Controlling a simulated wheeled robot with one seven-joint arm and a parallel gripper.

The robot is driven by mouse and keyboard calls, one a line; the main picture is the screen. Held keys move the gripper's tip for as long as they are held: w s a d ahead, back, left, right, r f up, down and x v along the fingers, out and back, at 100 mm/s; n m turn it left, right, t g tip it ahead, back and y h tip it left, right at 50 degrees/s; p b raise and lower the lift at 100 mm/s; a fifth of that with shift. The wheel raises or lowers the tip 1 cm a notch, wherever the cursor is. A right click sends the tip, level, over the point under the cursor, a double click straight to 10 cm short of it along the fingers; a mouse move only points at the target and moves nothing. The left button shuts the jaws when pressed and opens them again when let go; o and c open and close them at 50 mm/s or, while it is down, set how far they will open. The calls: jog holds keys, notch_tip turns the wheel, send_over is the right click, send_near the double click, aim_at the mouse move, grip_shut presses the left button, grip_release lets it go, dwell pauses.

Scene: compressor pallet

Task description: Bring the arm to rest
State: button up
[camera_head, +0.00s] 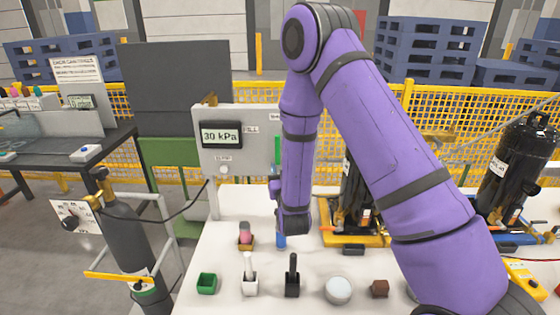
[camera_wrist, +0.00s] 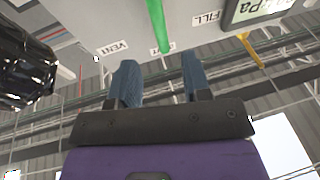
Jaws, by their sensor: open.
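My gripper (camera_wrist: 159,62) shows in the wrist view with its two blue fingers apart and nothing between them. Beyond the fingertips is the grey panel with VENT and FILL labels and a green bar (camera_wrist: 158,25). In the head view my purple arm rises from the lower right, bends at the top and hangs down in front of the panel's right side.
The grey panel (camera_head: 240,182) carries a 30 kPa display (camera_head: 221,134). On the white table (camera_head: 225,260) stand a green box (camera_head: 206,283), a white-handled tool (camera_head: 250,283), a black-handled tool (camera_head: 292,284) and a round pale part (camera_head: 338,290). A black compressor (camera_head: 515,165) stands right; a gas cylinder (camera_head: 128,240) left.

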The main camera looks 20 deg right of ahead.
jog(key=shift+s+f, duration=0.15)
jog(key=shift+s, duration=0.4)
jog(key=s+r+g+y, duration=0.2)
jog(key=r+g, duration=0.1)
jog(key=r, duration=0.6)
jog(key=s+r+g+y, duration=0.2)
jog(key=s+r+g, duration=0.15)
jog(key=r, duration=0.45)
jog(key=s+d+r+g, duration=0.1)
jog(key=s+r+g, duration=0.1)
jog(key=s, duration=0.7)
jog(key=s+d+r+n+g, duration=0.1)
jog(key=s+r+g, duration=0.2)
jog(key=s, duration=0.7)
jog(key=s+d+r+n+g, duration=0.1)
jog(key=s+d+r+g, duration=0.1)
jog(key=s, duration=0.8)
jog(key=shift+s+r+g, duration=0.2)
jog(key=shift+r+g, duration=0.2)
jog(key=shift+g, duration=0.35)
